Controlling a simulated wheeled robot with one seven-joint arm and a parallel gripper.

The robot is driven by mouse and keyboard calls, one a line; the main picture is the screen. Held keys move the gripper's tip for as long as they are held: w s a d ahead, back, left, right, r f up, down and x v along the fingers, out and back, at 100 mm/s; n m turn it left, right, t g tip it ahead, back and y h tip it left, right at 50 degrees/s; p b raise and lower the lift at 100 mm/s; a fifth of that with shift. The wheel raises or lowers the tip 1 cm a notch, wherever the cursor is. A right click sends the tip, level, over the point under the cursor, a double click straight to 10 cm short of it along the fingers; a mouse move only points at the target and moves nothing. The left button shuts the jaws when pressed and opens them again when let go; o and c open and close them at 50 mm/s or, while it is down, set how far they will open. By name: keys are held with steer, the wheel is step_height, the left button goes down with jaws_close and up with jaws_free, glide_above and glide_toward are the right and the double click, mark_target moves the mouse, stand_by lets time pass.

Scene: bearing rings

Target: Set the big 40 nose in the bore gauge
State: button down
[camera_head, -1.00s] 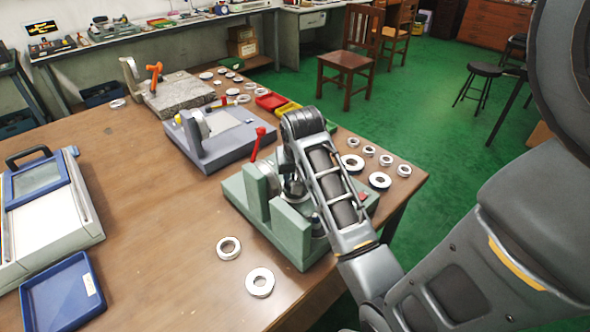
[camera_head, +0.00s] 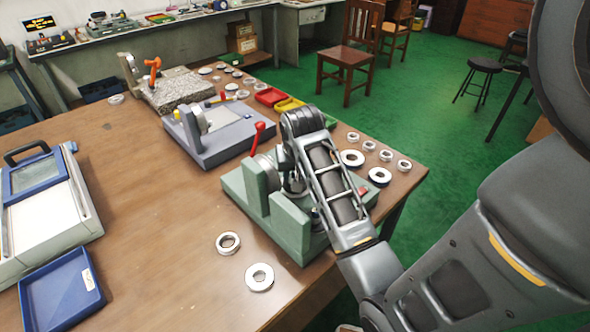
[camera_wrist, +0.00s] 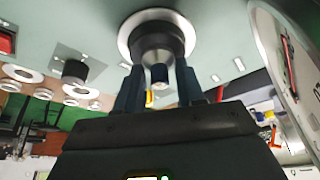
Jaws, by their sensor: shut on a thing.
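The bore gauge (camera_head: 288,232) is the green fixture with upright blocks and a red lever (camera_head: 259,132), near the table's right edge. My gripper (camera_wrist: 158,82) is over its base and is mostly hidden behind my arm in the head view. In the wrist view its two fingers are shut on a dark, stepped, round nose (camera_wrist: 157,42). A bright silver ring (camera_wrist: 127,38) surrounds the nose's far end at the pale green surface. I cannot tell how deep the nose sits there. A second, smaller dark nose (camera_wrist: 75,72) stands on a grey square patch.
Steel rings lie left of the gauge (camera_head: 259,277) and behind it at right (camera_head: 380,176). A grey fixture (camera_head: 215,135) and a granite block (camera_head: 180,92) stand farther back. A blue tray (camera_head: 62,293) is at front left. The table's middle left is bare.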

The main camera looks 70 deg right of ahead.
steer(key=shift+f, duration=0.55)
steer(key=c, duration=0.6)
jaws_free()
steer(key=v, duration=0.7)
steer(key=shift+r+b, duration=0.35)
steer(key=shift+r, duration=0.05)
steer(key=shift+a, duration=0.1)
